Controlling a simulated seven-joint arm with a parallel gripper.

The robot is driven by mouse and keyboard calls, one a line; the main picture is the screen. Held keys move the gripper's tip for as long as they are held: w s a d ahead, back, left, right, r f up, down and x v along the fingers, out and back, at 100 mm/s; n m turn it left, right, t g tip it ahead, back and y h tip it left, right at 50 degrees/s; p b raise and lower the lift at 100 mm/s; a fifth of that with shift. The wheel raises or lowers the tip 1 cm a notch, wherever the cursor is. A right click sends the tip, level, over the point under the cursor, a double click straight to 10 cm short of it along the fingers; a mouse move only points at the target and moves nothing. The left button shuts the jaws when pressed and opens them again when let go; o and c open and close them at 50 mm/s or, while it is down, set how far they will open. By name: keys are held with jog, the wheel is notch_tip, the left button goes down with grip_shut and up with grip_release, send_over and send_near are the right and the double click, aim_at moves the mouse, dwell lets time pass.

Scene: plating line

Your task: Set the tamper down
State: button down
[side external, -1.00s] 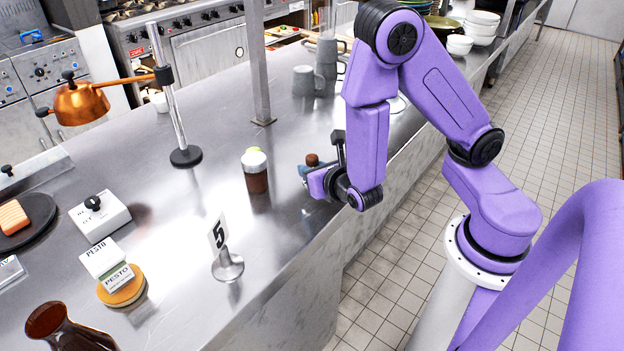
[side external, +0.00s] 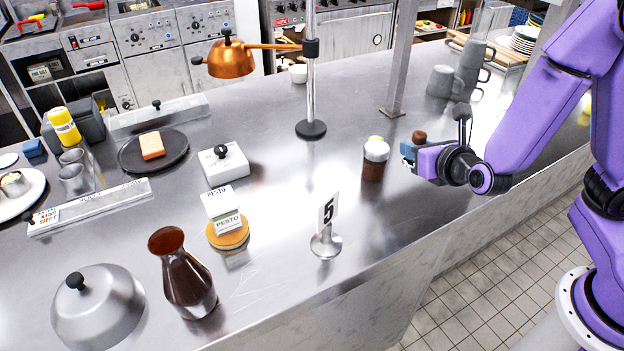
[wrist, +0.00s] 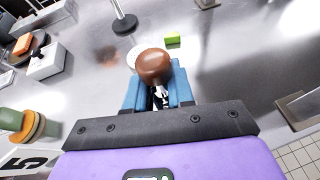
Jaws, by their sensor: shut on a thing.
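The tamper shows as a brown rounded knob (wrist: 154,66) between the blue fingers in the wrist view, with a little pale metal below it. In the side external view its brown top (side external: 419,136) stands just above the fingers. My gripper (side external: 408,151) is shut on it, low over the steel counter at the right, beside a brown jar with a whitish top (side external: 374,164). The tamper's lower end is hidden by the fingers, and I cannot tell whether it touches the counter.
A number 5 stand (side external: 327,240) is on the counter (side external: 290,190) in front. A post (side external: 400,65) and grey mugs (side external: 444,82) stand behind.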

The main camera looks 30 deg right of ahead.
jog(key=w+a+r+n+y, duration=0.1)
jog(key=w+a+n+y, duration=0.15)
jog(key=a, duration=0.35)
jog(key=w+a+r+n+y, duration=0.1)
jog(key=a+r+n+y, duration=0.1)
jog(key=a+n+y, duration=0.3)
jog(key=m, duration=0.1)
send_over(302, 183)
jog(key=shift+h, duration=0.35)
jog(key=f, duration=0.9)
jog(key=shift+s+d+f, duration=0.15)
jog(key=shift+s+f, duration=0.05)
jog(key=shift+f, duration=0.1)
jog(key=shift+w+f, duration=0.1)
jog(key=shift+f, duration=0.1)
jog(key=shift+w+f, duration=0.15)
jog(key=shift+f, duration=1.5)
jog(key=shift+f, duration=0.2)
jog(key=c, duration=1)
grip_release()
jog(key=shift+r, duration=0.1)
